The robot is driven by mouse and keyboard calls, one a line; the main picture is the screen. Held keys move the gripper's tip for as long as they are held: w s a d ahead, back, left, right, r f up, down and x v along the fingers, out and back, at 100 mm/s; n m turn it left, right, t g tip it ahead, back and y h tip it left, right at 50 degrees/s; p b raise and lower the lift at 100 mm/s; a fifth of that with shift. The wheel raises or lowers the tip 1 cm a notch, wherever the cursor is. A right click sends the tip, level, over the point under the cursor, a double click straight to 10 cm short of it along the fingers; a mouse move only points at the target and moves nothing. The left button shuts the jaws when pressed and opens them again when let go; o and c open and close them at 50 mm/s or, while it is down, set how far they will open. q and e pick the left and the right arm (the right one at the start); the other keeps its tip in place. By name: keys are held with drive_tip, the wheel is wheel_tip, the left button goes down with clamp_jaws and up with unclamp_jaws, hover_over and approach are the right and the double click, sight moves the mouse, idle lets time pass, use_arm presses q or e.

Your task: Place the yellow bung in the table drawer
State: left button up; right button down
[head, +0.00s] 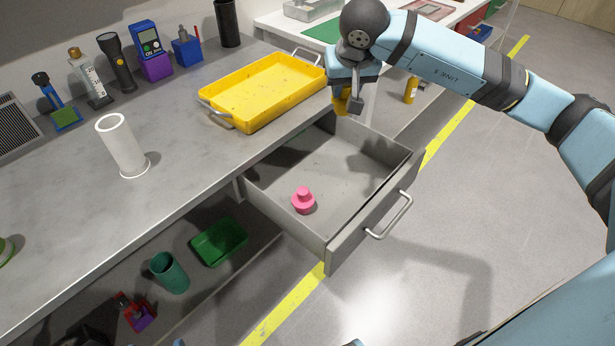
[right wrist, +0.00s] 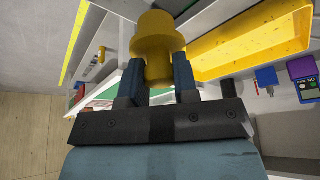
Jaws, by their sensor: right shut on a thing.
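The yellow bung (right wrist: 158,45) is between the two fingers of my right gripper (right wrist: 158,80) in the right wrist view. In the head view my right gripper (head: 348,102) points down and is shut on the bung (head: 340,101), which is partly hidden by the gripper. It is above the back part of the open table drawer (head: 345,195), near the yellow tray's right end. The drawer is pulled out and holds a pink bung-like piece (head: 303,201) near its left side. My left gripper is not in view.
The yellow tray (head: 222,118) with metal handles sits on the grey table (head: 75,195) beside the drawer. A white tube (head: 122,147) stands on the table. A green bin (head: 219,242) and a green cup (head: 169,272) are on the shelf below. Much of the drawer floor is clear.

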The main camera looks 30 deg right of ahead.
drive_tip(key=shift+s+d+f, duration=0.1)
drive_tip(key=shift+d+f, duration=0.15)
drive_tip(key=shift+d, duration=0.15)
drive_tip(key=f+b, duration=0.2)
drive_tip(key=f, duration=0.7)
drive_tip(key=f+b, duration=0.1)
drive_tip(key=f, duration=0.9)
drive_tip(key=shift+d+b, duration=0.2)
drive_tip(key=shift+b, duration=0.15)
drive_tip(key=shift+f, duration=0.55)
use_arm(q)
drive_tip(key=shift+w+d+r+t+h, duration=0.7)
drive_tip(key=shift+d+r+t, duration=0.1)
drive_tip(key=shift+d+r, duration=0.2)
use_arm(e)
drive_tip(key=c, duration=0.9)
unclamp_jaws()
